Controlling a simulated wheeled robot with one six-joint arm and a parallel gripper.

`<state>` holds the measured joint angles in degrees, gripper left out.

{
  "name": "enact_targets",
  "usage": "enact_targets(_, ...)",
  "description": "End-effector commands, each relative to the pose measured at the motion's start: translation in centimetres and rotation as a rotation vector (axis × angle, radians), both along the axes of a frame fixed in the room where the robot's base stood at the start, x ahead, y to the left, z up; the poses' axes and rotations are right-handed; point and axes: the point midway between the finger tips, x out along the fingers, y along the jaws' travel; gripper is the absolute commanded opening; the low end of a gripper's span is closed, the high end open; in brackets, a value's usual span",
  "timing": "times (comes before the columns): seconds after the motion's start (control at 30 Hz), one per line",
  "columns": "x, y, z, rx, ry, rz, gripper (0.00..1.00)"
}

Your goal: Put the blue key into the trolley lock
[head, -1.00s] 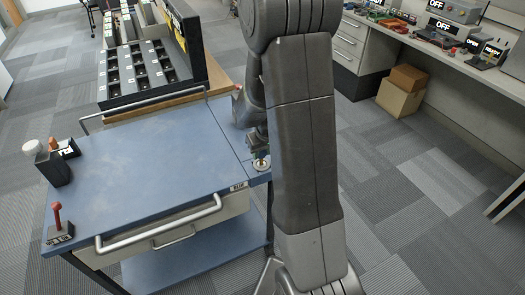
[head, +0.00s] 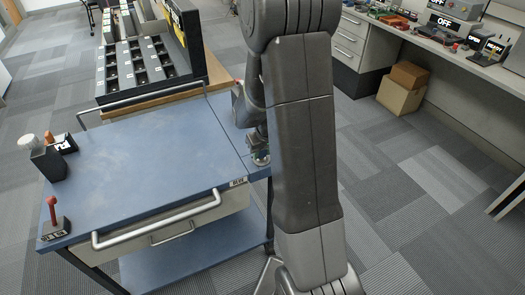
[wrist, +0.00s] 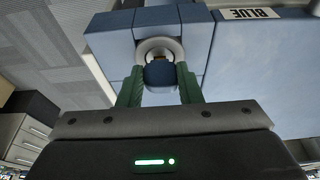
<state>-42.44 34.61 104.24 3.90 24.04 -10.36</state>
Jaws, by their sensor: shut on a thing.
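The blue key (wrist: 160,73) shows its dark blue head between my green fingers in the wrist view. My gripper (wrist: 160,84) is shut on it. The trolley lock (wrist: 147,45) is a pale round ring at the trolley's corner, directly beyond the key. The key's head overlaps the ring's near side, and a small brass patch shows inside the ring. How far the key's tip reaches in is hidden. The blue-topped trolley (head: 140,150) fills the left of the head view. There, the lock (head: 261,159) shows at its right corner beside my arm, which hides most of my gripper.
The trolley carries a BLUE label (head: 238,182), a front handle (head: 160,223), a red-knobbed lever (head: 53,215) and a dark holder (head: 48,163). A black rack (head: 145,70) stands behind it. Cardboard boxes (head: 402,88) sit under the right bench (head: 440,45). Floor between is clear.

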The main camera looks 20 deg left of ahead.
Motion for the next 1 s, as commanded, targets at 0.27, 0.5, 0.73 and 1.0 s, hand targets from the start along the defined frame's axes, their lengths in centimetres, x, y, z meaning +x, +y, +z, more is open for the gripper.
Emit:
enact_targets(0.27,0.0,0.0,-0.3,0.0,0.0,0.0,0.57)
enact_targets(0.5,0.0,0.0,-0.3,0.0,0.0,0.0,0.57)
enact_targets(0.73,-0.2,-0.3,1.2,0.003,-0.003,0.0,0.57)
enact_targets(1.0,-1.1,-1.3,5.5,0.003,-0.004,0.0,0.57)
